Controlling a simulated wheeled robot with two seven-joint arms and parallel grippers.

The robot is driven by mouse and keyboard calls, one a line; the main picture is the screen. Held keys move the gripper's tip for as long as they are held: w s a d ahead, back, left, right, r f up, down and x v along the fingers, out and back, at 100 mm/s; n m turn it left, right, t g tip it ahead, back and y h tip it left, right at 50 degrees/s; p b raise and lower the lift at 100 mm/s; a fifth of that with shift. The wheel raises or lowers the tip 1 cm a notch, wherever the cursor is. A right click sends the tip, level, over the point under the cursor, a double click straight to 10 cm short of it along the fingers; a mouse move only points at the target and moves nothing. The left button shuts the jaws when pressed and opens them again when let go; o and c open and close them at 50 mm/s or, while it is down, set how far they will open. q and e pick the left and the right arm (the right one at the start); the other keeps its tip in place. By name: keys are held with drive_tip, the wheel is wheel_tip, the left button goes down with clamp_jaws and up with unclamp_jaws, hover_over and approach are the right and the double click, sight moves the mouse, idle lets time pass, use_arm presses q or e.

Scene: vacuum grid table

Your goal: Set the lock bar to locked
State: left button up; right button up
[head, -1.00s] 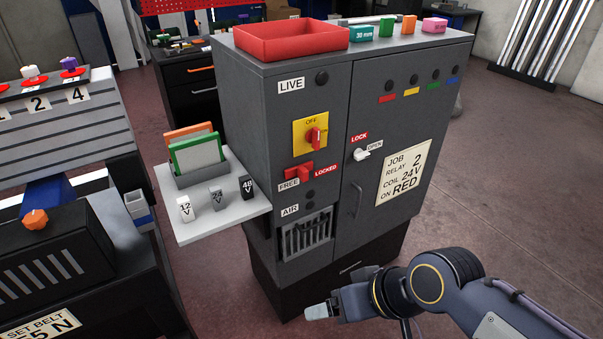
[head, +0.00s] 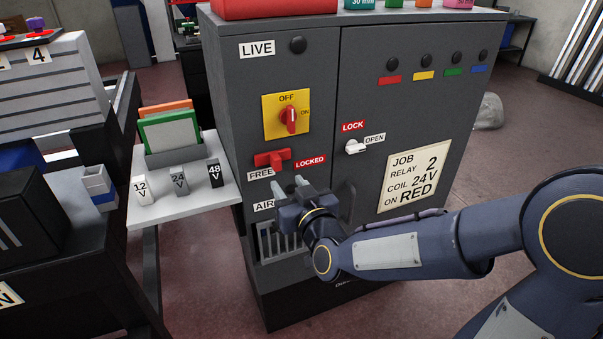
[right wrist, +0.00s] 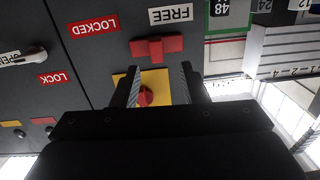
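The red lock bar (head: 268,160) sits on the grey cabinet front below the yellow OFF/ON switch plate. It lies roughly level, with a thicker red block at its middle. The FREE label (head: 260,174) is just below its left part and the LOCKED label (head: 310,160) is to its right. In the right wrist view, which is upside down, the lock bar (right wrist: 160,47) shows beyond the fingertips. My right gripper (head: 288,187) is open and empty, a little below the bar and apart from it. My left gripper is in neither view.
A red rotary switch (head: 290,120) is above the bar. A small white LOCK/OPEN latch (head: 355,147) and a door handle (head: 348,203) are to the right. A side shelf (head: 190,200) with cards and voltage blocks juts out at left.

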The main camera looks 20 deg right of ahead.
sight(278, 165)
drive_tip(key=shift+t+h, duration=0.3)
drive_tip(key=shift+t, duration=0.1)
drive_tip(key=w, duration=0.8)
drive_tip(key=shift+w, duration=0.25)
clamp_jaws()
drive_tip(key=shift+d, duration=0.1)
